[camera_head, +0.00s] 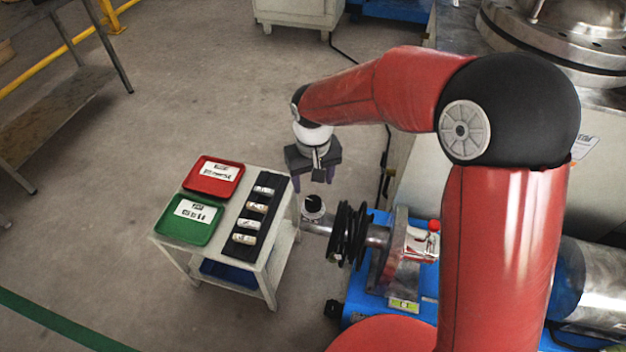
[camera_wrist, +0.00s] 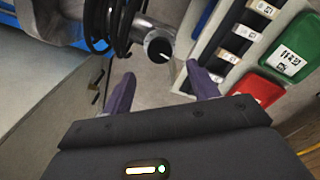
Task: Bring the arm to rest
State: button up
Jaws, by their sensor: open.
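My arm is red with a black elbow and reaches out to the left in the head view. My gripper (camera_head: 312,184) points down, just right of the small cart's far right corner and above the machine's pipe end. In the wrist view my gripper (camera_wrist: 160,88) has its two purple fingers spread wide with nothing between them. Beyond the fingers the wrist view shows bare floor and the dark round end of the pipe (camera_wrist: 158,46).
A small cart (camera_head: 284,238) holds a red tray (camera_head: 207,182), a green tray (camera_head: 174,229) and a black rack (camera_head: 234,240) with several small labelled pieces. A blue-based machine (camera_head: 362,310) with black discs stands close to my gripper. Open floor lies left of the cart.

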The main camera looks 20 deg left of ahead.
jog(key=d+r+m+t, duration=0.1)
jog(key=d+r+m, duration=0.1)
jog(key=d+r, duration=0.6)
jog(key=d+r+m+t, duration=0.2)
jog(key=d+r, duration=0.3)
jog(key=d, duration=0.6)
jog(key=s+d+r+m+t, duration=0.2)
jog(key=s+d+r+m, duration=0.2)
jog(key=s+d, duration=0.9)
jog(key=shift+d+t, duration=0.3)
jog(key=shift+d, duration=0.75)
